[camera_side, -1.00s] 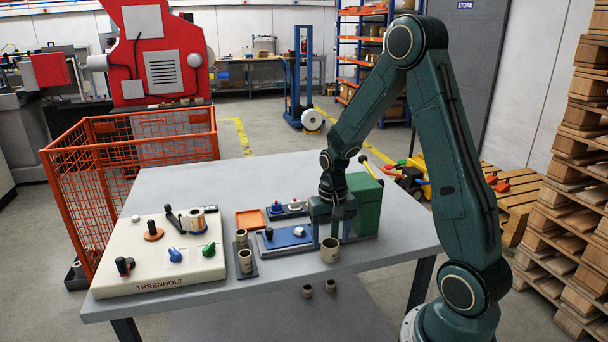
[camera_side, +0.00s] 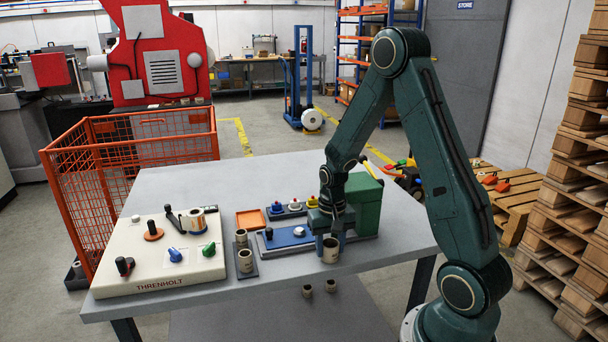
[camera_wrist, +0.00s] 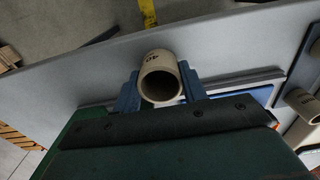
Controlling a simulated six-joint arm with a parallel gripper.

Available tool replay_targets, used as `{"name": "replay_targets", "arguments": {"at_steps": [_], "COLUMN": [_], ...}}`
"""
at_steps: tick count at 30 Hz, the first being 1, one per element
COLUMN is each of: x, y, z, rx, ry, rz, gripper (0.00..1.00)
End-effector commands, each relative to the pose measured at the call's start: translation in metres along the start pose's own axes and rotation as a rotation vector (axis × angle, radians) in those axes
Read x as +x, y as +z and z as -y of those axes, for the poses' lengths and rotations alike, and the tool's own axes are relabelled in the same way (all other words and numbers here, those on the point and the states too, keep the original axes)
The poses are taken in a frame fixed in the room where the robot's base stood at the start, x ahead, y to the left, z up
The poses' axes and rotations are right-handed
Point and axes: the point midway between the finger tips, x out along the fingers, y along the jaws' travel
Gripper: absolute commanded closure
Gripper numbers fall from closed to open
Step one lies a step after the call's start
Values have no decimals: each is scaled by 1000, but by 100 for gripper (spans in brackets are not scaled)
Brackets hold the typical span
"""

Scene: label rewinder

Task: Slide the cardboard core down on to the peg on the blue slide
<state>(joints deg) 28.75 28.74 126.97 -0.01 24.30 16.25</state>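The cardboard core (camera_side: 331,253) is a short tan tube, upright near the table's front edge. In the wrist view the core (camera_wrist: 160,62) shows its open end and a dark printed mark. My gripper (camera_side: 332,236) is down at the core, its blue fingers on either side of it. In the wrist view the gripper (camera_wrist: 160,85) has a finger close against each side; I cannot tell whether they press on it. The blue slide (camera_side: 283,241) lies just left, with a pale round peg (camera_side: 299,231) and a black knob (camera_side: 268,234).
Two smaller cores (camera_side: 245,262) stand on a dark plate left of the slide. A green block (camera_side: 366,204) stands behind my gripper. An orange tray (camera_side: 250,219), a row of coloured knobs (camera_side: 294,207) and the cream Threnholt panel (camera_side: 160,255) are also on the table.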

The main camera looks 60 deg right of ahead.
Motion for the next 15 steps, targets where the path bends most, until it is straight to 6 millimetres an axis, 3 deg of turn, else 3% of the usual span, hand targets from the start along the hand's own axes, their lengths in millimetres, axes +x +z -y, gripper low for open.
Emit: {"name": "replay_targets", "arguments": {"at_steps": [15], "x": [-13], "y": [-1], "z": [0], "rx": [0], "ry": [-1], "rz": [-2], "gripper": [69]}}
